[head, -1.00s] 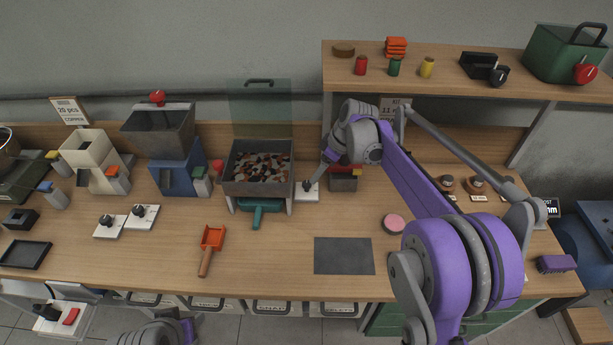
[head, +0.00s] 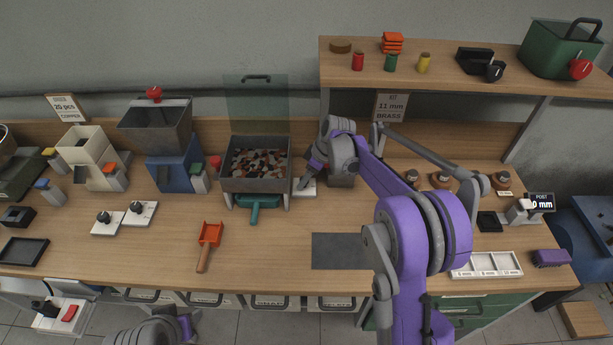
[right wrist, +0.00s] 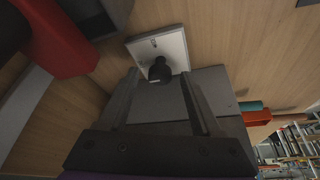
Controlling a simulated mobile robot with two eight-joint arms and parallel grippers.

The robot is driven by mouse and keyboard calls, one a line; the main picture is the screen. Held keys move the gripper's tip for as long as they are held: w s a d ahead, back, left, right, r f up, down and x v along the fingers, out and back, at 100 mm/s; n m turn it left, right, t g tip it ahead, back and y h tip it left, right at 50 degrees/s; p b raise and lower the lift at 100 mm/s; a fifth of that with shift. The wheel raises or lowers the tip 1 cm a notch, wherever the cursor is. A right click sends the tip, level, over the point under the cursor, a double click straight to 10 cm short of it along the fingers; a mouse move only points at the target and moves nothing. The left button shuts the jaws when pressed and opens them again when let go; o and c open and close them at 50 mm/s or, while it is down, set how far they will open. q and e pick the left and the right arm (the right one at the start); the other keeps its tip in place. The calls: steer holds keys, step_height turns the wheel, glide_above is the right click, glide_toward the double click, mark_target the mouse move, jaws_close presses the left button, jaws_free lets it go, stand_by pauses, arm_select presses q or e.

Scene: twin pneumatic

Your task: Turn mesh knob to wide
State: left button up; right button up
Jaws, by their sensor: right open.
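The mesh knob is a black knob (right wrist: 160,70) on a small white plate (right wrist: 168,48), seen in the right wrist view. In the head view its plate (head: 308,190) lies just right of the grey sieve box, and my gripper mostly covers the knob. My right gripper (right wrist: 158,76) is open, with its two fingers pointing at the plate and the knob showing between their tips. I cannot tell whether the fingers touch it. In the head view the right gripper (head: 303,184) comes down over the plate from the upper right. My left gripper is out of view; only part of its arm shows.
The grey sieve box (head: 228,184) with mixed pieces stands close left of the knob. Two more knob plates (head: 107,222) lie further left. A red scoop (head: 210,234) and a dark mat (head: 338,252) lie in front.

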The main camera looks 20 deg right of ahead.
jaws_close()
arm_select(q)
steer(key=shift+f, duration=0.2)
arm_select(e)
steer(key=shift+s+a+m+t+h+b, duration=0.1)
steer(key=shift+m+t+h+b, duration=0.3)
steer(key=shift+m, duration=0.7)
steer(key=m+h+b, duration=0.1)
steer(key=m, duration=0.2)
steer(key=shift+a+m+t, duration=0.1)
steer(key=shift+m+t, duration=0.2)
steer(key=m+h, duration=0.1)
steer(key=m, duration=0.2)
steer(key=shift+a+b, duration=0.1)
steer(key=shift+b, duration=0.25)
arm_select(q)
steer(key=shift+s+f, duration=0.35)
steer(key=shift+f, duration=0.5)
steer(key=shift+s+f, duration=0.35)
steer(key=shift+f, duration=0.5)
arm_select(e)
steer(key=shift+m+h, duration=0.7)
steer(key=shift+m, duration=0.7)
jaws_free()
